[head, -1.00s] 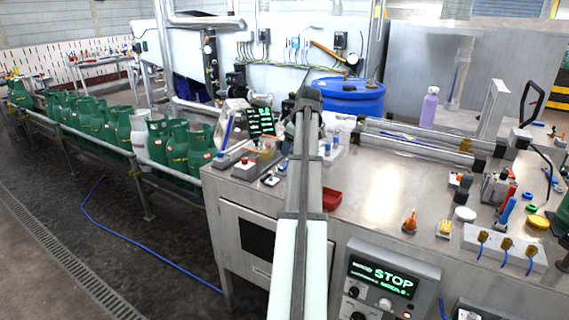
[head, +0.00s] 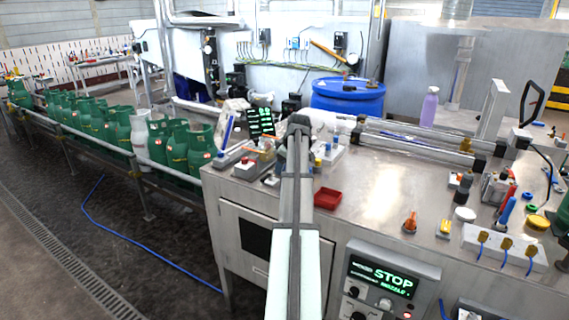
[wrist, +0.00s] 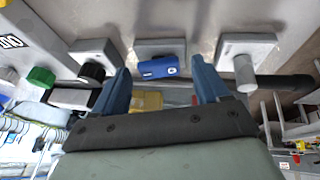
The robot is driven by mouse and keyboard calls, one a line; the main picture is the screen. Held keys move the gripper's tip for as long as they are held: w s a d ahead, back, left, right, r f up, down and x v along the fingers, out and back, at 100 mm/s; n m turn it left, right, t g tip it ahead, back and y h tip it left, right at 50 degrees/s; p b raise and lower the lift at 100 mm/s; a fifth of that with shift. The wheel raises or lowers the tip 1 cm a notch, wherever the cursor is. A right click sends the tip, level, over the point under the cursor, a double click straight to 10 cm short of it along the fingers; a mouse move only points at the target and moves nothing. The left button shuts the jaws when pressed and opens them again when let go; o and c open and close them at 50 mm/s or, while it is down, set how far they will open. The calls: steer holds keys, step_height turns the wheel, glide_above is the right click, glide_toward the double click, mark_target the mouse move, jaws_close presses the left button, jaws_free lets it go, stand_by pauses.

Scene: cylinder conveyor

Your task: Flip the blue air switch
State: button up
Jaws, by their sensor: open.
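The blue air switch (wrist: 158,67) is a small rounded blue block with white markings on a grey mounting plate (wrist: 160,48). In the wrist view it sits between the tips of my gripper (wrist: 161,76), a little beyond them. I cannot tell whether either finger touches it. The two blue fingers are apart and hold nothing. In the head view my arm (head: 295,205) reaches over the bench and hides my gripper; I cannot pick out the switch there for certain.
In the wrist view a black knob (wrist: 92,72) is left of the switch and a grey knob (wrist: 244,72) right. A green knob (wrist: 41,77) is further left. In the head view a red tray (head: 327,198) lies beside my arm; a blue drum (head: 348,98) stands behind the bench.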

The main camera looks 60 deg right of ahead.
steer(key=shift+c, duration=0.2)
steer(key=c, duration=1)
steer(key=shift+d+y, duration=0.4)
steer(key=shift+y, duration=0.2)
steer(key=shift+d+m+y, duration=0.1)
steer(key=shift+m+y, duration=0.2)
steer(key=shift+y, duration=0.8)
steer(key=o, duration=1)
steer(key=shift+o, duration=0.2)
steer(key=v, duration=1.4)
steer(key=shift+f, duration=0.1)
